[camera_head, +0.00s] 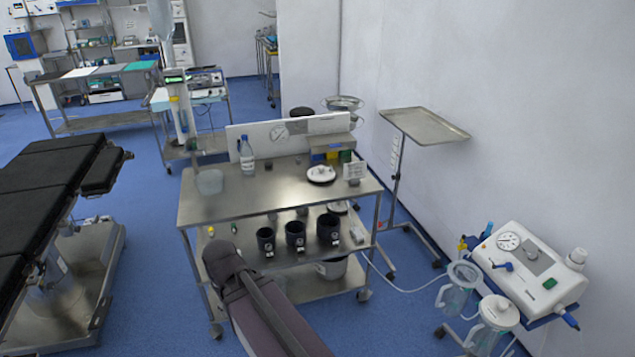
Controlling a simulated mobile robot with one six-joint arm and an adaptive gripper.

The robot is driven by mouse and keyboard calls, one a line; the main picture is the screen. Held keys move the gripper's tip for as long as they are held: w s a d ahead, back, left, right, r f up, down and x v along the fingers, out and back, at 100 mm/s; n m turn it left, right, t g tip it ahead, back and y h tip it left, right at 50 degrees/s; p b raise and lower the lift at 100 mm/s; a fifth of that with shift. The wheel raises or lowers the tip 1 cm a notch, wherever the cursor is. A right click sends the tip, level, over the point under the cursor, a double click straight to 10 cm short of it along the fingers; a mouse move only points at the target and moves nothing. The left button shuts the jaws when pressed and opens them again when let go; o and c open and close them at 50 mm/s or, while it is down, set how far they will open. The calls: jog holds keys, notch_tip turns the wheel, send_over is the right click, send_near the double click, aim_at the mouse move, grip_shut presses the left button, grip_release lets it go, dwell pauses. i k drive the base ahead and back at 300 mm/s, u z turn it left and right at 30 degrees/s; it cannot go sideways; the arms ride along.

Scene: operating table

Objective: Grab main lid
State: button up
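A round white lid with a dark centre (321,174) lies on the top of the steel cart (225,208), toward its right side. A second white, round lid-like piece (337,208) shows partly on the shelf below, under the top's edge. The frame does not show which of them is the main lid. Part of my arm rises from the bottom of the picture in front of the cart. My gripper cannot be made out, and nothing is seen touching either lid.
Several dark cups, including one at the left (265,240), stand on the shelf below. A tray stand (425,126) is right of the cart.

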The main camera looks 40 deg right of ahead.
aim_at(319, 173)
jog(key=u, duration=0.7)
jog(key=k, duration=0.2)
jog(key=z, duration=2.35)
jog(key=i, duration=1.35)
